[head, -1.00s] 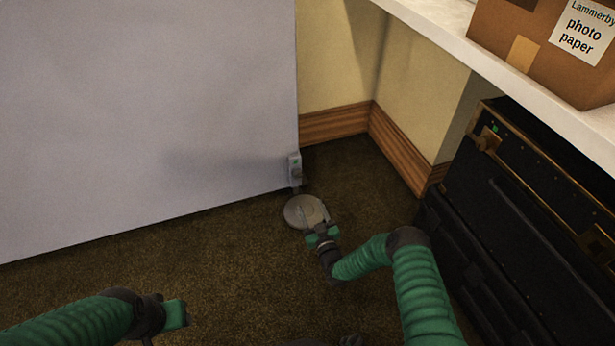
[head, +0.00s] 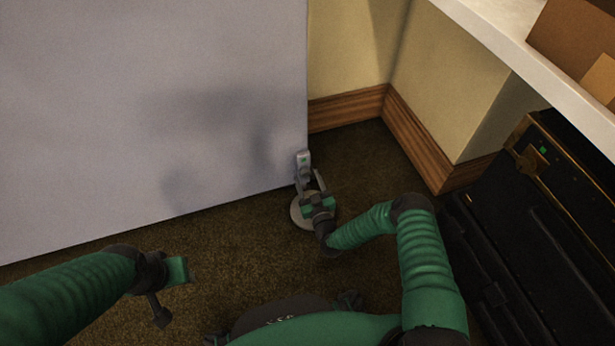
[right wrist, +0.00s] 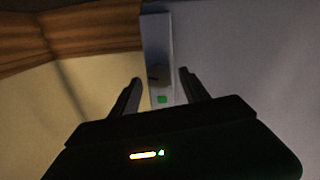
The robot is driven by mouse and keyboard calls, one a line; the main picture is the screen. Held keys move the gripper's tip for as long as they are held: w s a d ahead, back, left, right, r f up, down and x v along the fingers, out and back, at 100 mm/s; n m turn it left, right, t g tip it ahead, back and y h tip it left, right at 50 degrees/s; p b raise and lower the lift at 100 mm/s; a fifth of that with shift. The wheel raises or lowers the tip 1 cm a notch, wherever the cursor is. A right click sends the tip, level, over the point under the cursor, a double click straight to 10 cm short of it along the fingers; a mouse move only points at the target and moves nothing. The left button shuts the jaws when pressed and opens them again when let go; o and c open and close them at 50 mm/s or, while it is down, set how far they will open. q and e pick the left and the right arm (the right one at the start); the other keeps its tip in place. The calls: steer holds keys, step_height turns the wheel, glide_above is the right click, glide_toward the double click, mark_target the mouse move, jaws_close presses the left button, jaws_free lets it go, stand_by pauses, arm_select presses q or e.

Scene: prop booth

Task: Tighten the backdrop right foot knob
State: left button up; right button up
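The backdrop (head: 150,110) is a large pale grey panel on the left of the head view. At its lower right corner is a small grey bracket (head: 303,157), and below it a round grey foot disc (head: 297,219). The dark knob (right wrist: 158,74) sits on the bracket in the right wrist view, near a green mark. My right gripper (head: 311,178) is open at the bracket. Its fingers (right wrist: 160,76) appear on either side of the knob, with gaps; whether they reach its depth is unclear. My left gripper (head: 178,270) is low at left, away from the backdrop; its fingers are unclear.
A black case (head: 540,240) stands at right under a white shelf (head: 500,40) bearing a cardboard box (head: 575,45). A wooden baseboard (head: 415,140) runs along the corner behind the foot. Brown carpet (head: 240,255) is clear before the backdrop.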

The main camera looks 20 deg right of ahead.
steer(key=shift+f, duration=0.1)
jaws_close()
steer(key=shift+m+p, duration=0.35)
steer(key=shift+m, duration=0.25)
arm_select(q)
steer(key=shift+r, duration=0.3)
arm_select(e)
jaws_free()
